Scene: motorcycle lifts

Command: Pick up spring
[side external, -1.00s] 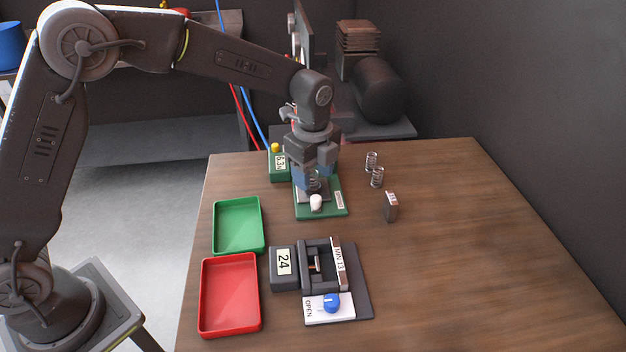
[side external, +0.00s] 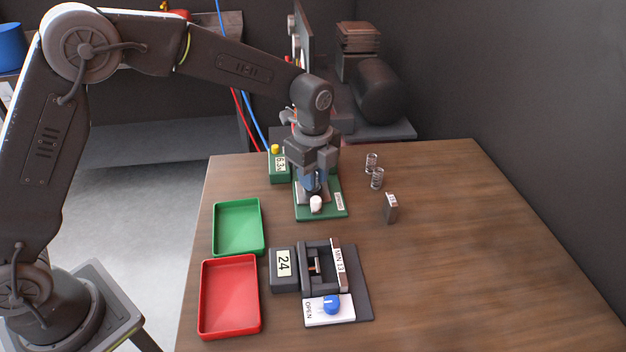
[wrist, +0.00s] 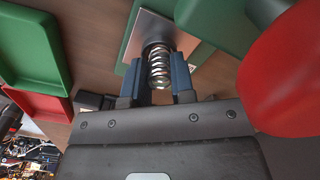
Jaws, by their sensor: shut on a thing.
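A metal coil spring (wrist: 158,68) stands on the steel plate of the green tester in the wrist view. My gripper (wrist: 158,80) is shut on this spring, with one blue finger pad on each side of it. In the side view my gripper (side external: 312,182) is low over the green tester (side external: 333,208), and the fingers mostly hide the spring there. Two more coil springs stand on the table at the right, one farther back (side external: 371,162) and one nearer (side external: 377,179).
A green tray (side external: 238,228) and a red tray (side external: 230,295) lie at the left. A dark fixture with a blue knob (side external: 331,303) and a display reading 24 (side external: 284,263) sits in front. A small grey block (side external: 391,208) stands right of the tester. The table's right side is clear.

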